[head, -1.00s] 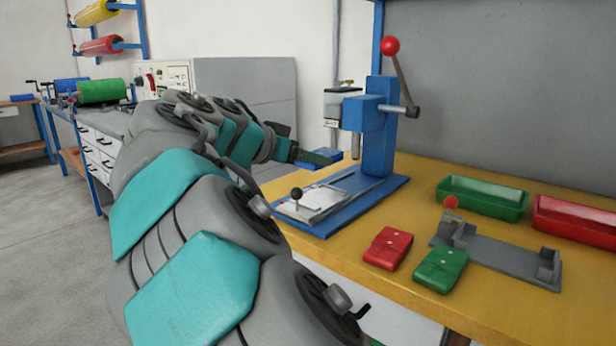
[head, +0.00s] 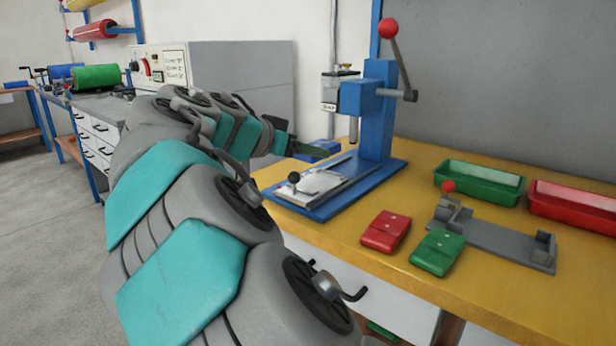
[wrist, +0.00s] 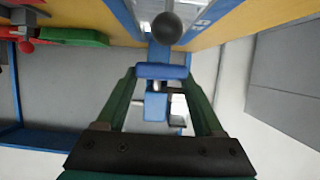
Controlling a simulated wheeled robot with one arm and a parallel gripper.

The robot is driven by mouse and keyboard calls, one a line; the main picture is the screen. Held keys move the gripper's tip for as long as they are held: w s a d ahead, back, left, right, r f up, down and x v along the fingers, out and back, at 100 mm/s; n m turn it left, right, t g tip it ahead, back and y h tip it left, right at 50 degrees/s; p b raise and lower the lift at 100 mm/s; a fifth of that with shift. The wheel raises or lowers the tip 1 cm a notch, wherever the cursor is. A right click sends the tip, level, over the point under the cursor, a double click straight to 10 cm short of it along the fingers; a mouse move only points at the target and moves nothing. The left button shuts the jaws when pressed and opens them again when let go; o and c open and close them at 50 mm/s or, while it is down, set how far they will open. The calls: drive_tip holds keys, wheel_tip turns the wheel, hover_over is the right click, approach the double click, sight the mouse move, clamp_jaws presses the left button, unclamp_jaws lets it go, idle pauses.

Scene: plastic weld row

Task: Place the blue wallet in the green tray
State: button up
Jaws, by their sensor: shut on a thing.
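The blue wallet (head: 318,152) is in my gripper (head: 308,149), at the left of the blue press in the head view. In the wrist view the blue wallet (wrist: 162,71) lies across the tips of my gripper (wrist: 162,76), whose green fingers are shut on it. The head view does not clearly show its height above the bench. The green tray (head: 478,198) stands at the back right of the yellow bench, well to the right of my gripper. Its visible inside looks empty. A green piece at the upper left of the wrist view may be this tray.
The blue press (head: 375,115), with a red-knobbed lever and a black-knobbed plate, stands between my gripper and the green tray. A red wallet (head: 386,231), a green wallet (head: 437,252) and a grey fixture (head: 493,244) lie in front. A red tray (head: 573,213) is right of the green one.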

sight(306, 189)
drive_tip(key=shift+f, duration=2.9)
drive_tip(key=shift+f+b, duration=0.25)
drive_tip(key=shift+b, duration=0.4)
drive_tip(key=o, duration=1.5)
drive_tip(key=shift+r+p, duration=0.25)
drive_tip(key=shift+p, duration=0.8)
